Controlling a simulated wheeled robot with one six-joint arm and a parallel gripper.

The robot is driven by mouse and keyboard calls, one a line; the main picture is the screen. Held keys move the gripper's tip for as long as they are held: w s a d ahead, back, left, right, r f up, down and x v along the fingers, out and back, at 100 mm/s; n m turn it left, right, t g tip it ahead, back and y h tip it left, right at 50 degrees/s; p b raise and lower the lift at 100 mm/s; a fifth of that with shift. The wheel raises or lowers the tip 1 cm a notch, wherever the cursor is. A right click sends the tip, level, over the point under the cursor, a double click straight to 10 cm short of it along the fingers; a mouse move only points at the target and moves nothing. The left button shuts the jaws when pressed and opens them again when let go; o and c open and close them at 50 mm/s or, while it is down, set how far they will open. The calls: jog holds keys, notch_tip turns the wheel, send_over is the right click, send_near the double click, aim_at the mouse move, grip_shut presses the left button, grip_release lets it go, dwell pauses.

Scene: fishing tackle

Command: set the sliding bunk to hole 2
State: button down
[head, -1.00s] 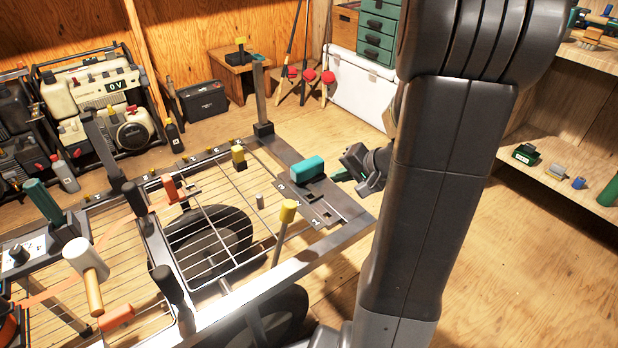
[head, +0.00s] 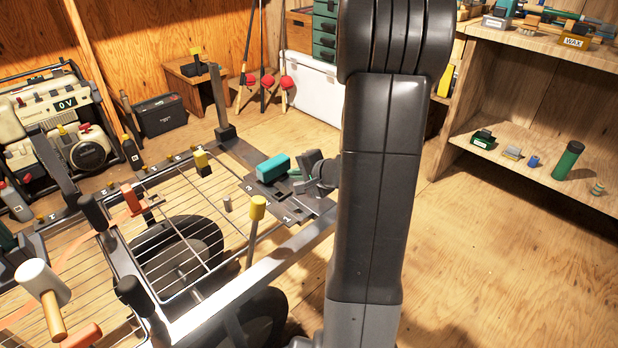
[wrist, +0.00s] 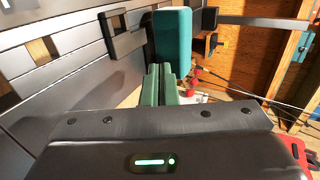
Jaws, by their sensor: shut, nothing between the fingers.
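The sliding bunk has a teal block (head: 273,168) on a dark bracket, at the right side of the trailer frame. It sits over a dark rail (head: 300,211) with square holes and white numbers. I cannot tell which hole it is lined up with. My gripper (head: 296,184) is just right of the block, low over the rail. In the wrist view, my shut green fingers (wrist: 160,72) point at the lower part of the teal block (wrist: 172,40), with nothing between them. Whether they touch it is unclear. The dark bracket (wrist: 122,30) shows to its left.
A yellow-topped post (head: 257,208) stands in front of the rail. A dark upright post (head: 220,110) rises behind the bunk. A wire rack (head: 180,240) spans the frame to the left. My arm hides part of the background. Open floor lies to the right.

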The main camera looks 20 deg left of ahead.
aim_at(279, 165)
jog(key=shift+w+a, duration=0.35)
jog(key=shift+a, duration=0.25)
jog(key=shift+w+a, duration=0.35)
jog(key=shift+a, duration=0.25)
jog(key=shift+w+a, duration=0.35)
jog(key=shift+a, duration=0.2)
jog(key=shift+w+a+b, duration=0.35)
jog(key=shift+a+b, duration=0.15)
jog(key=shift+a, duration=0.15)
jog(key=shift+d, duration=0.15)
